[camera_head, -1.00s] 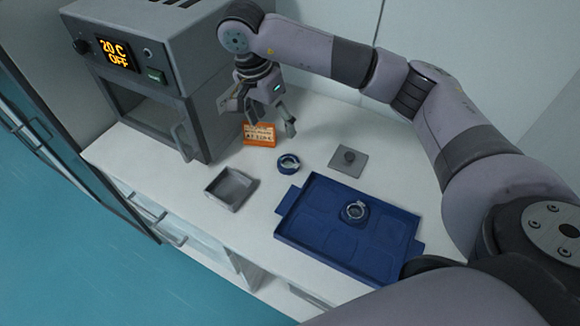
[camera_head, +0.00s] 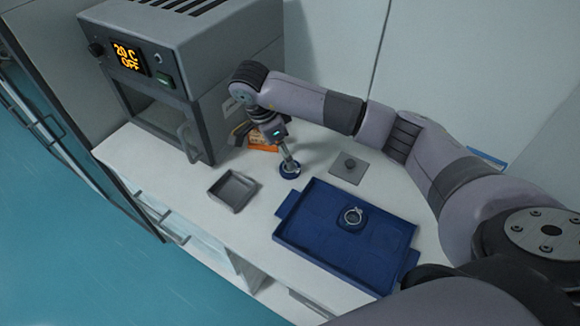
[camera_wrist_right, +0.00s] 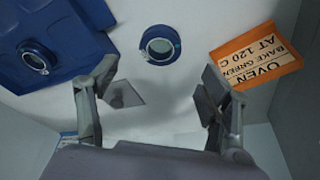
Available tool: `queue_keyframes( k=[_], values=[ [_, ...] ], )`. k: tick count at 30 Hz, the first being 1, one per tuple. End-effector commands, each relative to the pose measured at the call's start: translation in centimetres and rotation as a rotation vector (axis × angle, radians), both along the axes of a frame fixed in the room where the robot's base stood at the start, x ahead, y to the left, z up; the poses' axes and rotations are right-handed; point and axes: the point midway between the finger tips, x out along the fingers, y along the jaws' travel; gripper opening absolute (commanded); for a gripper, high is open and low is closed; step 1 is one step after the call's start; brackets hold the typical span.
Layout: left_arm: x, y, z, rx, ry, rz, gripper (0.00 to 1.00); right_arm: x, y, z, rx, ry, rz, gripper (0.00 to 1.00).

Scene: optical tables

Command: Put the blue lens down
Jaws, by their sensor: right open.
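A lens in a round blue mount (camera_head: 290,170) rests on the white worktop, partly covered by a finger of my right gripper in the head view. It also shows whole in the right wrist view (camera_wrist_right: 160,45), beyond and between the spread fingers. My right gripper (camera_head: 266,152) is open with nothing held, close above and behind this lens; whether a finger touches it I cannot tell. A second lens in a blue mount (camera_head: 353,218) sits in the blue tray (camera_head: 300,243). Both mounts look blue. My left gripper is out of view.
A small grey open tray (camera_head: 233,190) lies left of the blue tray. A grey plate with a knob (camera_head: 349,166) lies behind it. The oven (camera_head: 170,80) stands at the left.

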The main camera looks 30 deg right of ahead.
Motion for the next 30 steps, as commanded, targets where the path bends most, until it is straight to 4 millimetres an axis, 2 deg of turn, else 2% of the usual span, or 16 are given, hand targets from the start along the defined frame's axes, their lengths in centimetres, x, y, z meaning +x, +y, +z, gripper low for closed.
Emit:
queue_keyframes(
  k=[3, 10, 14, 18, 26, 30],
  values=[
    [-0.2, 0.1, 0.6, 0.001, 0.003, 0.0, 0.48, 0.0, -0.4, -1.3, 0.0, 0.002, -0.001, 0.72],
    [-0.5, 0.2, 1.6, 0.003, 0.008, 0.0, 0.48, -0.1, -0.8, -2.8, 0.0, 0.004, -0.002, 0.72],
    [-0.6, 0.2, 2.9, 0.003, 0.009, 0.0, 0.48, -0.3, -1.3, -4.7, 0.0, 0.006, -0.002, 0.72],
    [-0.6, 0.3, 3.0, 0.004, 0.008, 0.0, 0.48, -0.1, -1.8, -6.5, 0.001, 0.001, 0.0, 0.72],
    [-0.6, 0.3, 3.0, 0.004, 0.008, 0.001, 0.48, -0.1, -1.8, -7.0, 0.001, -0.001, 0.001, 0.72],
    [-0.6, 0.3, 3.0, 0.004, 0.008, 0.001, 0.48, -0.1, -1.8, -7.0, 0.001, -0.001, 0.001, 0.64]
  ],
)
